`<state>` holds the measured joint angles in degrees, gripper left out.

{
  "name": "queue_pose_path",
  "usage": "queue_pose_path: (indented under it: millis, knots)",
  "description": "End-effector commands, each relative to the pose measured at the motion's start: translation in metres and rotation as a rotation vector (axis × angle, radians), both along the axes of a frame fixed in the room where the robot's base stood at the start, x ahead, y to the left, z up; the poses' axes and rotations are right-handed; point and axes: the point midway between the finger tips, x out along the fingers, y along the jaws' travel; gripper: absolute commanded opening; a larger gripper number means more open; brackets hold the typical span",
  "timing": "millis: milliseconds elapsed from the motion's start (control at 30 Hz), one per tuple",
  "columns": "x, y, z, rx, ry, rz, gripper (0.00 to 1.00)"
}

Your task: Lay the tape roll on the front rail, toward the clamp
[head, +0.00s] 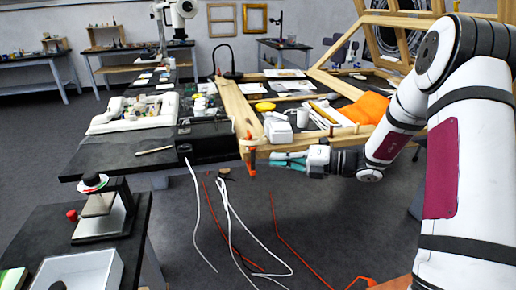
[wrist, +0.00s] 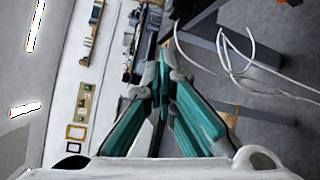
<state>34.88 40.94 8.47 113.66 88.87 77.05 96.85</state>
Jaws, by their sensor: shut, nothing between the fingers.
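My gripper (head: 274,160) has teal fingers, shut and empty, pointing left just in front of the wooden frame. Its fingers also show shut in the wrist view (wrist: 163,75). The orange clamp (head: 251,158) stands upright at the frame's front left corner, just left of my fingertips in the picture. The front rail (head: 310,136) is the pale wooden bar along the frame's near edge, above and behind my gripper. I cannot make out the tape roll for sure; a flat yellow disc (head: 265,106) and a small white cylinder (head: 303,117) lie inside the frame.
A white block (head: 278,130) sits close behind the front rail. An orange cloth (head: 366,108) lies at the frame's right. A black-topped bench (head: 120,160) adjoins on the left.

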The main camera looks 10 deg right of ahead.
Motion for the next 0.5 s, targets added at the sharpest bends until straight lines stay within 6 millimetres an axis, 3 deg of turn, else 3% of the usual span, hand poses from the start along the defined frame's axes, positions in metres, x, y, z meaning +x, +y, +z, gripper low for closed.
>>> queue_pose_path:
  millis: [100, 233, 367, 500]
  knots:
    - [0.021, -0.031, -0.026, 0.162, 0.105, -0.125, 0.00]
    - [0.033, -0.052, -0.040, 0.268, 0.169, -0.204, 0.00]
    - [0.039, -0.056, -0.044, 0.302, 0.188, -0.227, 0.00]
    - [0.048, -0.045, -0.044, 0.301, 0.187, -0.224, 0.00]
